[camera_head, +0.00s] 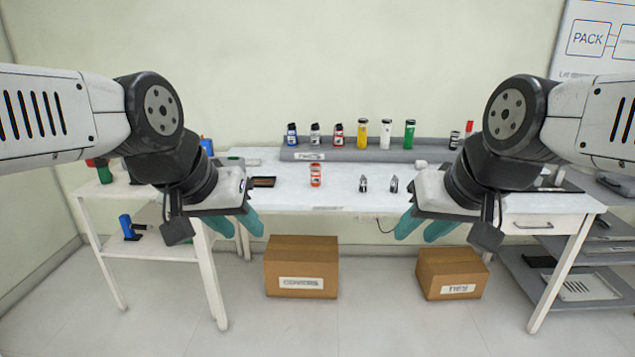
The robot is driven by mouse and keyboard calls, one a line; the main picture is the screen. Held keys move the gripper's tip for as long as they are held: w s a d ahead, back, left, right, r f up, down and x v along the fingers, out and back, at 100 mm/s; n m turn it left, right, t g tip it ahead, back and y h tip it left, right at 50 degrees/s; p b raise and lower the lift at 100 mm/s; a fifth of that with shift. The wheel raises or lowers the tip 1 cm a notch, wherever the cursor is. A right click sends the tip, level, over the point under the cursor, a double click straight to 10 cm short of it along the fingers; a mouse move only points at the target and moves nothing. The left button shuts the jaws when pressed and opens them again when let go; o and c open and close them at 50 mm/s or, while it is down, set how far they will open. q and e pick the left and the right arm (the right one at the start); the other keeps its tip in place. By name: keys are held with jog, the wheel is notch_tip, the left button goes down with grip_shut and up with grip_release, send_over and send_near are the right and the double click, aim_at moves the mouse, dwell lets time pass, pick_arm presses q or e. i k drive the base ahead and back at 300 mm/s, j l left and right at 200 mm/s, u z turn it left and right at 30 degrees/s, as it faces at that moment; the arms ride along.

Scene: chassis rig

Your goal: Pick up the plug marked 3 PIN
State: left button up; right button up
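No 3 PIN marking is legible at this size, so I cannot tell which item is that plug. On the table are an orange-and-white cylinder (316,175) and two small dark-and-metal pieces, a left one (363,184) and a right one (394,184). On the raised back shelf stand blue (292,135), grey (315,135) and red (338,135) pieces with dark tops. My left gripper (243,232) and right gripper (417,237) hang in front of the table. Their teal fingers are apart, with nothing seen between them.
Yellow (362,134), white (386,134) and green (409,134) cylinders stand along the grey back shelf (435,156). The white table (338,198) has clear room around the middle pieces. Two cardboard boxes, left (301,258) and right (451,270), sit on the floor below.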

aim_at(363, 184)
jog(key=l, duration=0.7)
jog(key=i+l, duration=0.15)
jog(key=l, duration=1.2)
